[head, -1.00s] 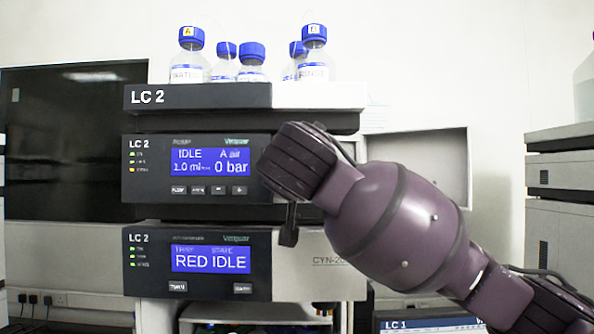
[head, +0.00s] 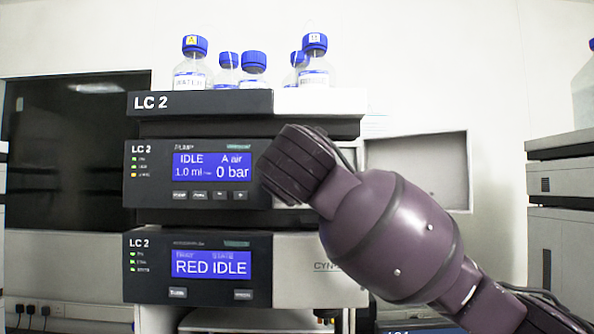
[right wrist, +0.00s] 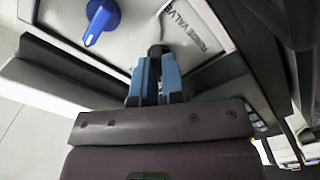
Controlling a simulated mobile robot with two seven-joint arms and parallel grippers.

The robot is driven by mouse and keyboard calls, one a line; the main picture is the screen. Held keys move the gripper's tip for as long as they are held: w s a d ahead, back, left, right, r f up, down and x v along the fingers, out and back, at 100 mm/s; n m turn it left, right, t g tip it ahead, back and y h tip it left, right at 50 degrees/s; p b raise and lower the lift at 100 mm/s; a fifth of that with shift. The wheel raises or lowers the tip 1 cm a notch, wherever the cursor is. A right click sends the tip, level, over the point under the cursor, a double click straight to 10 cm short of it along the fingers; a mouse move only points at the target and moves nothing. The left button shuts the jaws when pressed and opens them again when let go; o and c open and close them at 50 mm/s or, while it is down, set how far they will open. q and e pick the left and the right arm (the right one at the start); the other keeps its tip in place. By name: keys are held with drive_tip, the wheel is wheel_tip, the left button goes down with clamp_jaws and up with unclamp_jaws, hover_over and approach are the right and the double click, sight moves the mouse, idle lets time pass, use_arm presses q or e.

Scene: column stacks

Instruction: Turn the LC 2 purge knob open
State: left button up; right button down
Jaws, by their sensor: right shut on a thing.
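In the right wrist view my right gripper (right wrist: 155,80) has its two blue fingers closed on a small dark knob (right wrist: 158,50), beside a label that reads as a valve label (right wrist: 208,24); I take this to be the purge knob. Most of the knob is hidden between the fingers. In the head view my right wrist covers the right side of the LC 2 pump module (head: 150,197), hiding the knob and fingertips. The pump screen (head: 211,179) reads IDLE, A air, 0 bar. My left gripper is in neither view.
A blue lever knob (right wrist: 101,20) is on the same panel, left of my fingers. Blue-capped bottles (head: 313,70) stand on the LC 2 top tray (head: 200,103). A lower module (head: 150,285) reads RED IDLE.

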drive_tip(key=shift+f+n+p, duration=0.15)
drive_tip(key=shift+n+p, duration=0.2)
drive_tip(key=shift+n, duration=3.25)
drive_tip(key=shift+a, duration=0.1)
drive_tip(key=c, duration=1.2)
unclamp_jaws()
drive_tip(key=shift+s+b, duration=1.3)
drive_tip(key=shift+s, duration=4.15)
